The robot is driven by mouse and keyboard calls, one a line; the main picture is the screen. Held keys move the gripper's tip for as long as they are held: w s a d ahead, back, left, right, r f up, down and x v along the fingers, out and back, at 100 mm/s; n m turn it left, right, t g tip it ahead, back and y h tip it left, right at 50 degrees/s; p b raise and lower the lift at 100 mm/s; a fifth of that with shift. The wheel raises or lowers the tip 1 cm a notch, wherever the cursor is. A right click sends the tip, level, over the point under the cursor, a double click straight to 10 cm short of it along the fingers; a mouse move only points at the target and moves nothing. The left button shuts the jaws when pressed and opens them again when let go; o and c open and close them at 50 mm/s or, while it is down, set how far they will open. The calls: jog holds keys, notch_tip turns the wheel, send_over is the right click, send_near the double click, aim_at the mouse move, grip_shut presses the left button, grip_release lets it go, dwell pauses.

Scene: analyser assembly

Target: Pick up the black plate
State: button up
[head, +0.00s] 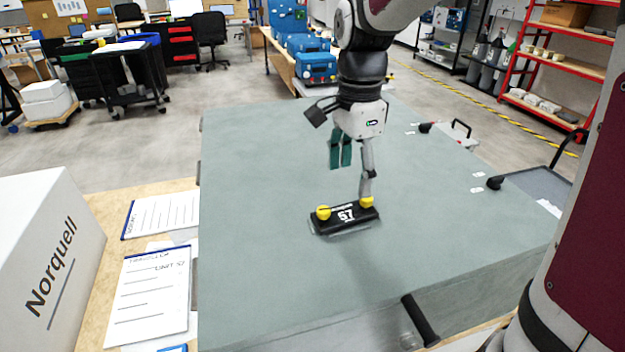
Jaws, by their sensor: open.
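The black plate (345,217) lies flat on the grey-green work surface (260,190), near its middle. It has white markings on top and a yellow knob at each end, the left one (323,212) and the right one (366,202). My gripper (354,178) points down above the plate and is open, with nothing seen between its fingers. Its right finger reaches down close to the right knob; I cannot tell whether they touch. Its left finger with green pads hangs higher in the picture, above the plate's far side.
The surface around the plate is clear.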

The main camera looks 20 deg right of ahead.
aim_at(345, 212)
notch_tip(345, 212, down, 4)
jog(key=shift+r, duration=0.15)
jog(key=shift+w+a+f+p, duration=0.1)
jog(key=shift+f+p, duration=0.1)
jog(key=shift+f, duration=0.7)
jog(key=shift+w+d+f+p, duration=0.15)
jog(key=shift+f+p, duration=0.1)
jog(key=shift+f, duration=0.7)
jog(key=shift+w+a+f+p, duration=0.1)
jog(key=shift+a+f+p, duration=0.1)
jog(key=shift+f, duration=0.7)
jog(key=shift+c, duration=0.3)
jog(key=c, duration=1.4)
jog(key=shift+o, duration=0.2)
jog(key=shift+r, duration=0.1)
